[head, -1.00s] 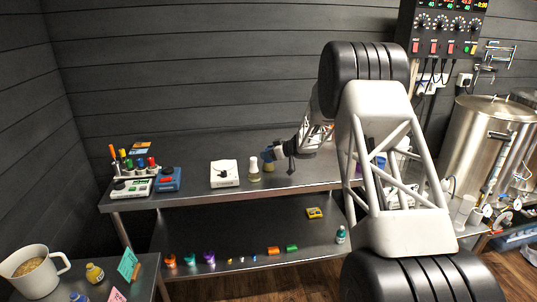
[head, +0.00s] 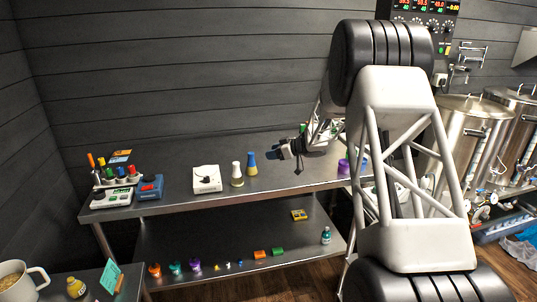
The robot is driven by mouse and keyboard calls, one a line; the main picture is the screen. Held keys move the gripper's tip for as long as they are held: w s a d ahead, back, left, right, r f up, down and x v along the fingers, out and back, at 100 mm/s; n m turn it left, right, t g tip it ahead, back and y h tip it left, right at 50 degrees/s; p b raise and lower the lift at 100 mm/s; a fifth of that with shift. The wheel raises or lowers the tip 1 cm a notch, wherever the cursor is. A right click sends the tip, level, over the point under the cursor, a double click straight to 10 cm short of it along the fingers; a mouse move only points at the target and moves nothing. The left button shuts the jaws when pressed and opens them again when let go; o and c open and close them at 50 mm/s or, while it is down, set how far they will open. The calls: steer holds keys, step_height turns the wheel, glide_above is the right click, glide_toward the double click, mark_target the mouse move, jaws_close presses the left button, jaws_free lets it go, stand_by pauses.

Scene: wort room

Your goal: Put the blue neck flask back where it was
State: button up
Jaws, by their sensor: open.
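The blue neck flask (head: 252,164) stands upright on the steel bench in the head view, with a blue neck and a yellowish lower part. A similar flask with a white neck (head: 236,174) stands just left of it. My gripper (head: 273,153) is to the right of the blue neck flask, apart from it, at about the height of its neck. The jaws are open and hold nothing that I can see.
A white device (head: 206,180) stands left of the flasks. A blue device (head: 150,188) and a rack of coloured tools (head: 115,177) are at the bench's left end. A purple cup (head: 344,166) is right of my gripper. The lower shelf (head: 185,240) carries small coloured items.

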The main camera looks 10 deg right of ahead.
steer(key=shift+d+r, duration=0.1)
stand_by(0.7)
steer(key=s+a+r+m+t+h, duration=0.1)
steer(key=s+r+m+t+h, duration=0.4)
steer(key=r, duration=0.8)
steer(key=s+r+m+h, duration=0.1)
steer(key=s+r+h, duration=0.2)
steer(key=s, duration=0.4)
steer(key=s+r+m+h, duration=0.1)
steer(key=s+r+h, duration=0.25)
steer(key=s, duration=0.35)
steer(key=s+a+f+m+g, duration=0.1)
steer(key=s+a+f+g, duration=0.1)
steer(key=s, duration=1.3)
steer(key=s+a+f+m+g, duration=0.1)
steer(key=s+a+g, duration=0.3)
steer(key=s, duration=1.2)
steer(key=s+a+f+m+g, duration=0.1)
steer(key=s+a+f+g, duration=0.2)
steer(key=s, duration=1.2)
steer(key=shift+s+f+m+g+y, duration=0.2)
steer(key=shift+f+m+g+y, duration=0.15)
steer(key=shift+f+g, duration=0.25)
steer(key=shift+r, duration=0.1)
